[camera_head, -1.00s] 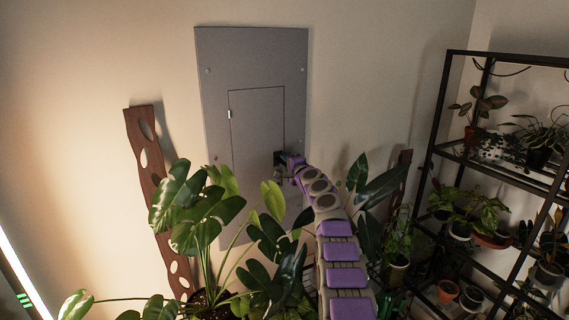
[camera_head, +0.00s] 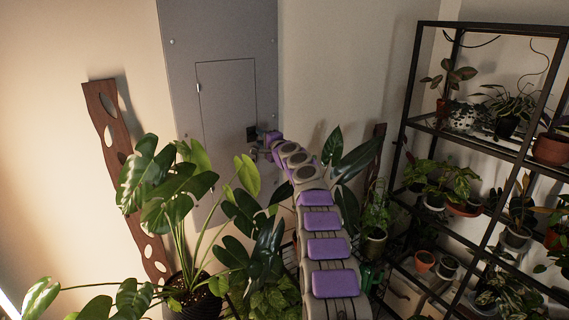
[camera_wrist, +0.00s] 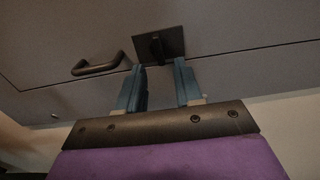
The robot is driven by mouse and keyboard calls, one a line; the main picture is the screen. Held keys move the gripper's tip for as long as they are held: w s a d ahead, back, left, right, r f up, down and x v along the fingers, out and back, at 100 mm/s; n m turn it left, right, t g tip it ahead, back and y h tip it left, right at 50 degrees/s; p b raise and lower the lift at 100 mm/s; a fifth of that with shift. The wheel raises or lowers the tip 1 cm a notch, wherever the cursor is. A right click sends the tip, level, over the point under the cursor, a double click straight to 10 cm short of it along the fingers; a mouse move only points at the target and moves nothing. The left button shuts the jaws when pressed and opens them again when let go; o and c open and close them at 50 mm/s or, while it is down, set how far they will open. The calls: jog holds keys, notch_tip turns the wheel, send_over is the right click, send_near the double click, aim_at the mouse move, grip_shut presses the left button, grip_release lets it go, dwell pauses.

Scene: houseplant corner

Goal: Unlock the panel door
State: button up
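The grey panel door (camera_head: 226,98) is set in a tall grey wall panel (camera_head: 184,24) and looks closed in the head view. In the wrist view the door face (camera_wrist: 60,38) carries a black square latch plate with a raised knob (camera_wrist: 158,46) and a black bar handle (camera_wrist: 98,67) to its left. My gripper (camera_wrist: 160,70) is open, its two blue fingers spread with empty space between them. The fingertips point at the latch, just below the knob in the picture; I cannot tell whether they touch it. In the head view my gripper (camera_head: 259,144) is small and partly hidden by my arm.
A large monstera (camera_head: 165,195) stands in front of the panel, with leaves close to my arm. A wooden board with holes (camera_head: 122,165) leans on the left wall. A black metal shelf (camera_head: 412,90) with potted plants stands at the right.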

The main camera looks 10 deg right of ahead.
jog(key=b+v, duration=0.8)
jog(key=v, duration=0.7)
jog(key=shift+s+d+b, duration=0.2)
jog(key=shift+d+b, duration=0.05)
jog(key=shift+b, duration=0.1)
dwell(0.3)
